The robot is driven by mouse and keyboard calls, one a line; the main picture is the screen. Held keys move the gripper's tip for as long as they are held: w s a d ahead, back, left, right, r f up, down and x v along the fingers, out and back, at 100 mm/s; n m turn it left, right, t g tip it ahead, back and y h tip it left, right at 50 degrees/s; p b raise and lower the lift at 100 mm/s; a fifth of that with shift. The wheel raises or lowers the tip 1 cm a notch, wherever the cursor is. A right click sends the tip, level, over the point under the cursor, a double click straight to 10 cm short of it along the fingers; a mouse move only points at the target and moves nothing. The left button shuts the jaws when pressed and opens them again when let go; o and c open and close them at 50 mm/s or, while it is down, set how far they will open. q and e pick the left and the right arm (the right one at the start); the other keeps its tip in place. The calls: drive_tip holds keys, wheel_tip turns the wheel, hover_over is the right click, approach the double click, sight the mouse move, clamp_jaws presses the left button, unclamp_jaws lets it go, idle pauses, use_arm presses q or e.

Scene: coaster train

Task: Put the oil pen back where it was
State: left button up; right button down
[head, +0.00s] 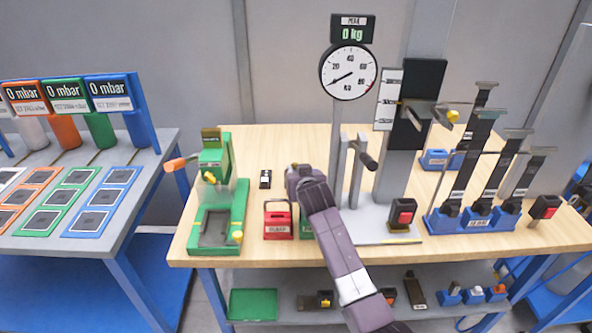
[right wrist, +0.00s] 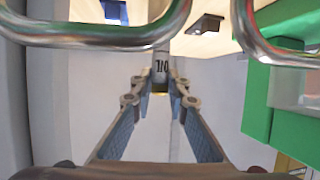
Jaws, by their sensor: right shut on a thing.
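My right gripper (head: 296,172) is over the middle of the wooden table, just right of the small black block. In the right wrist view, its two fingers (right wrist: 160,92) are closed on a slim grey cylinder with dark lettering (right wrist: 161,68) and a yellowish end, which looks like the oil pen. In the head view my gripper and arm hide the pen. My left gripper is not in view.
A red box with a handle (head: 278,224) and a partly hidden green box (head: 306,226) stand at the front. A green press (head: 217,205) is at left; a dial gauge (head: 348,72) and stand are at right. Metal hoops (right wrist: 95,38) show close to the wrist camera.

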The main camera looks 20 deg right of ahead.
drive_tip(key=shift+f, duration=0.15)
drive_tip(key=c, duration=1.9)
unclamp_jaws()
drive_tip(key=shift+r, duration=0.25)
drive_tip(key=b+v, duration=0.1)
drive_tip(key=v, duration=1.1)
drive_tip(key=shift+f, duration=0.1)
